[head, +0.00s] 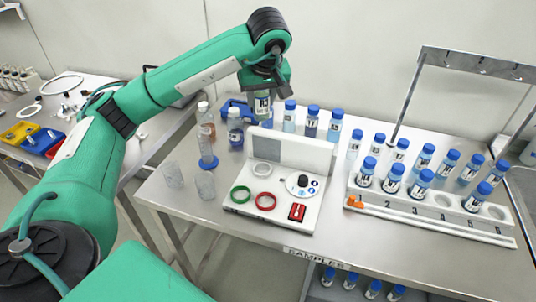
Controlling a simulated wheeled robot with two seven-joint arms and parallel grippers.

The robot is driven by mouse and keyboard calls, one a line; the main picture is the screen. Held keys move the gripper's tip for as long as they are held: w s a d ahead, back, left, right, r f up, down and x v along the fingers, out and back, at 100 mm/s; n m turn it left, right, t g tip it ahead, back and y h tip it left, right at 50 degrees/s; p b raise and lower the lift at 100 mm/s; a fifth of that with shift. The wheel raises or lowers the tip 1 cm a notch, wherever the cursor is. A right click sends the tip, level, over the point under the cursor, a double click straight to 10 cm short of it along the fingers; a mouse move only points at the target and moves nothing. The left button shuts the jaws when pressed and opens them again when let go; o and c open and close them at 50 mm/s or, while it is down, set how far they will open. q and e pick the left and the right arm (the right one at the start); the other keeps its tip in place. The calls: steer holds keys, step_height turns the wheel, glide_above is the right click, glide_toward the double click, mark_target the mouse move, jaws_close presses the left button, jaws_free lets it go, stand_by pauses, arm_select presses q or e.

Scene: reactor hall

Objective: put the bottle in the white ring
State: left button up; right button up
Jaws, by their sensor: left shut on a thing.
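My left gripper (264,86) reaches in from the upper left and points down. It is shut on a bottle (262,104) with a white numbered label and holds it upright in the air. The bottle's cap is hidden by the gripper. The white ring (262,169) lies on a white panel device (284,228), below the held bottle in the picture and in front of the device's grey upright plate. A green ring (240,194) and a red ring (265,201) lie nearer the front. The white ring looks empty. My right gripper is out of view.
Several blue-capped bottles (311,122) stand behind the device. A numbered white rack (425,222) with more bottles stands to the right. Empty clear beakers (205,184) stand left of the device. A red switch (297,212) and a black knob (303,181) sit on the panel.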

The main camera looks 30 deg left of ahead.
arm_select(q)
step_height(320, 180, down, 19)
steer(key=p, duration=0.3)
steer(key=shift+s, duration=0.15)
steer(key=shift+f, duration=0.15)
steer(key=shift+f+b, duration=0.15)
steer(key=shift+b, duration=0.15)
steer(key=o, duration=0.7)
steer(key=shift+o, duration=0.2)
steer(key=shift+r, duration=0.35)
steer(key=b+v, duration=0.2)
steer(key=v, duration=0.9)
steer(key=shift+d+r, duration=0.2)
steer(key=shift+r, duration=0.1)
